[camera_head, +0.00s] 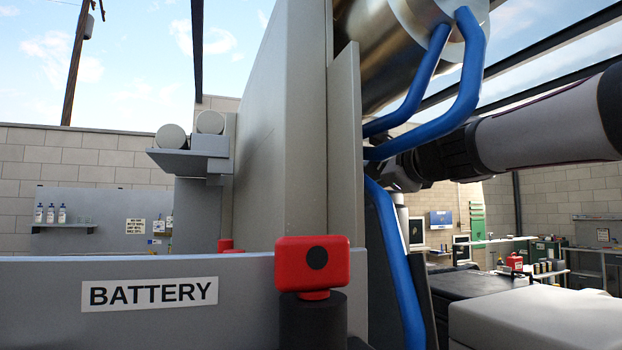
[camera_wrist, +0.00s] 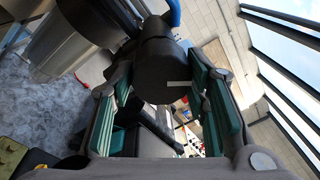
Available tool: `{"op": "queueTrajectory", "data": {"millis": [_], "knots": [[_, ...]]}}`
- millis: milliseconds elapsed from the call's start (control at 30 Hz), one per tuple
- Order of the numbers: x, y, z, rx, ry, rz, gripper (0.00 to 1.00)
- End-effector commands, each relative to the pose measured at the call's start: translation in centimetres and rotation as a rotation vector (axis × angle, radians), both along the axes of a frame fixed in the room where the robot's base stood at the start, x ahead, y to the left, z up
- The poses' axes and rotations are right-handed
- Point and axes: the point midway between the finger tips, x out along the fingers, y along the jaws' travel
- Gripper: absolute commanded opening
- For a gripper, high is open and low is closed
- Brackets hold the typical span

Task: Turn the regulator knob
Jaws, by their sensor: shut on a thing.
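The regulator knob (camera_wrist: 150,62) appears to be the dark round piece with a short white mark in the wrist view. My gripper (camera_wrist: 158,75) has its two green-padded fingers on either side of it, shut on it. The white mark lies near the knob's lower right edge. In the head view my gripper (camera_head: 402,172) reaches in from the right behind the blue hoses (camera_head: 462,95). The hoses and the grey panel (camera_head: 346,150) hide its fingertips and the knob there.
A grey battery panel with a BATTERY label (camera_head: 150,293) and a red block (camera_head: 312,262) on a black post stand in front. A large metal cylinder (camera_head: 395,50) hangs above the hoses. Benches and a brick wall stand behind on the right.

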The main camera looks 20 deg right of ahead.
Motion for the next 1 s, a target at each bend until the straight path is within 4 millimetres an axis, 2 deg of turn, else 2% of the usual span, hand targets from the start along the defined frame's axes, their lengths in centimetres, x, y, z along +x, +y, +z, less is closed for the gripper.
{"op": "queueTrajectory", "data": {"millis": [367,400,467,500,833,1000], "knots": [[0.0,0.1,0.0,-0.004,0.001,0.001,0.14],[0.0,0.1,0.0,-0.004,0.001,0.001,0.46],[0.0,0.1,0.0,-0.004,0.001,0.001,0.60],[0.0,0.1,0.0,-0.004,0.001,0.001,0.62],[-0.2,0.0,0.0,-0.004,0.000,0.001,0.62],[-2.2,0.0,0.1,-0.002,-0.003,-0.001,0.62]]}}
